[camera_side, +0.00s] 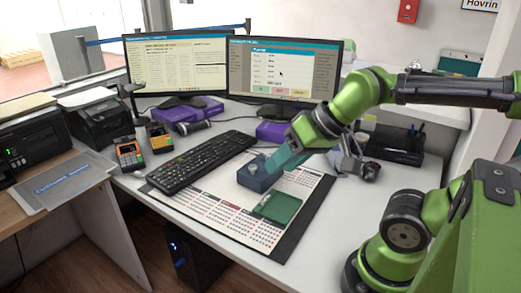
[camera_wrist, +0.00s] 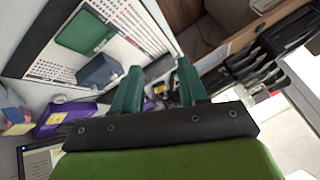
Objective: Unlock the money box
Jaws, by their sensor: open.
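A small blue-grey box (camera_side: 258,174) with a round grey piece on top stands on the desk mat in the side view. It looks like the money box; the lock detail is too small to make out. It also shows in the wrist view (camera_wrist: 98,71), left of the fingers. My gripper (camera_side: 278,163) has teal fingers, just right of and above the blue-grey box. In the wrist view my gripper (camera_wrist: 158,72) is open and empty between the fingertips.
A keyboard (camera_side: 202,161) lies left of the box. Two monitors (camera_side: 178,64) (camera_side: 283,68) stand behind, with purple boxes (camera_side: 188,113) below. Card terminals (camera_side: 129,154) and a printer (camera_side: 99,121) are at left. The mat (camera_side: 222,212) is clear at front left.

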